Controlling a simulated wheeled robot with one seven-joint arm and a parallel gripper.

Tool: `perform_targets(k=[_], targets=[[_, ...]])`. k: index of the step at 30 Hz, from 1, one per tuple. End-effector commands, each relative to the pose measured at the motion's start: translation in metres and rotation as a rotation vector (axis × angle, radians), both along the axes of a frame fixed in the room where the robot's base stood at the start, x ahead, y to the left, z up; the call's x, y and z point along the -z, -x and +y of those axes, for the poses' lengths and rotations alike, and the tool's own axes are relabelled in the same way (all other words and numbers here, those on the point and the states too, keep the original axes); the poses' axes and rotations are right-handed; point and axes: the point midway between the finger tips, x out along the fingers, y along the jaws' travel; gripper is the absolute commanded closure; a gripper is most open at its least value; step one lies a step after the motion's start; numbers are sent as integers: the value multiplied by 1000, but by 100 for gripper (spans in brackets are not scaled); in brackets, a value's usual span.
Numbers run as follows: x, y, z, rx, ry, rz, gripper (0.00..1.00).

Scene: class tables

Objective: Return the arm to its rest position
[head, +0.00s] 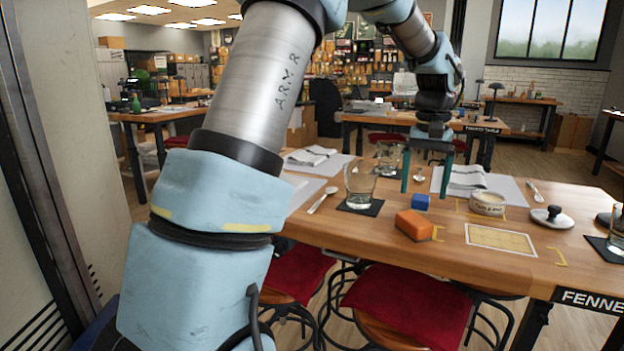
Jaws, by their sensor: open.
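My arm rises across the left and middle of the head view and bends over toward the table. My gripper (427,181) points down above the wooden table (360,240). Its two dark teal fingers are spread apart, with nothing seen held between them. A small blue block (422,202) shows just below and near the fingers. An orange block (414,225) lies nearer the front edge. Whether the fingertips touch the table cannot be told.
A glass (360,184) stands on a dark coaster left of my gripper. A labelled round bowl (487,203) and a dark-knobbed lid (552,217) are to the right. A yellow-marked rectangle (500,239) is bare. Stools with red cushions (408,305) stand in front.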

Motion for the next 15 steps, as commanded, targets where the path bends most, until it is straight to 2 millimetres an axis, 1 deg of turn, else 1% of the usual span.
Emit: perform_targets(k=[1, 5, 8, 11, 12, 14, 15], targets=[[3, 0, 13, -10, -1, -3, 13], [15, -1, 49, -35, 3, -12, 13], [25, 1, 85, -60, 6, -23, 13], [39, 10, 130, -99, 10, -34, 13], [45, 16, 153, -119, 13, -43, 13], [56, 28, 188, -154, 18, -55, 13], [63, 39, 210, -177, 21, -64, 13]])
